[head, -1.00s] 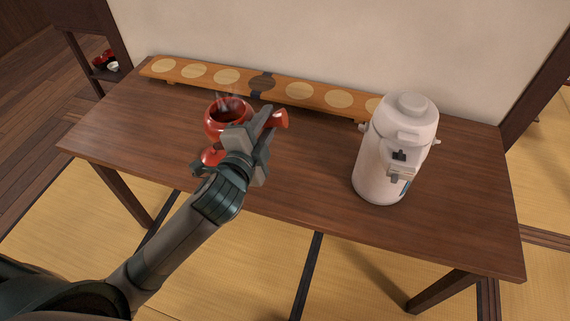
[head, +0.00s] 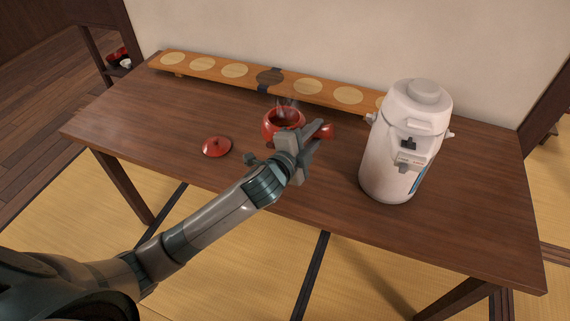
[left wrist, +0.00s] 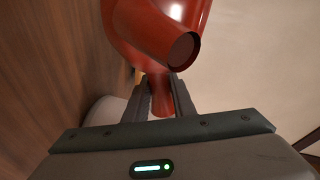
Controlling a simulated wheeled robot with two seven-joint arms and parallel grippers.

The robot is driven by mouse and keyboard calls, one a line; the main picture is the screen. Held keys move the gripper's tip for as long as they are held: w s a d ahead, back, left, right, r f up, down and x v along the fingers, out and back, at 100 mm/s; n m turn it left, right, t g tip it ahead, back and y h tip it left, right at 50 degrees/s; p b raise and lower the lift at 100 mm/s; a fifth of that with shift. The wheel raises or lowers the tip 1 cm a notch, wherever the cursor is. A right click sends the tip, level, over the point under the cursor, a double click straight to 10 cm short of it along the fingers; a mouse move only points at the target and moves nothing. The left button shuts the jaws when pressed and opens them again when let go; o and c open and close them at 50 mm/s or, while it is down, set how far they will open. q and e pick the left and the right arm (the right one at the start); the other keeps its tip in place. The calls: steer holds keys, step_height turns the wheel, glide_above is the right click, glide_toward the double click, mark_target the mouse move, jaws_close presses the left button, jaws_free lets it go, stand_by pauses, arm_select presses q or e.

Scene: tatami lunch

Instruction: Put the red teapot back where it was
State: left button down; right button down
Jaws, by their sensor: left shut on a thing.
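The red teapot (head: 270,124) is lidless, roughly upright and steaming, over the middle of the table in front of the long board. I cannot tell whether its base touches the table. My left gripper (head: 306,145) is shut on it at its near right side and hides part of it. In the left wrist view, a red part of the teapot (left wrist: 163,103) sits between the fingers, with a flared, dark-ended stub and the body above. The red lid (head: 216,147) lies on the table to the left. My right gripper is out of view.
A long raised wooden board (head: 203,63) with pale round spots and one dark spot (head: 270,76) runs along the wall. A white air pot (head: 385,160) stands to the right. The dark wooden table (head: 130,115) is clear at left and front. A shelf with red ware is behind left.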

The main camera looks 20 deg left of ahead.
arm_select(q)
steer(key=shift+f, duration=3.05)
steer(key=shift+f, duration=0.1)
steer(key=shift+f, duration=1.75)
steer(key=shift+f, duration=0.1)
steer(key=c, duration=1.5)
jaws_free()
steer(key=shift+f, duration=0.1)
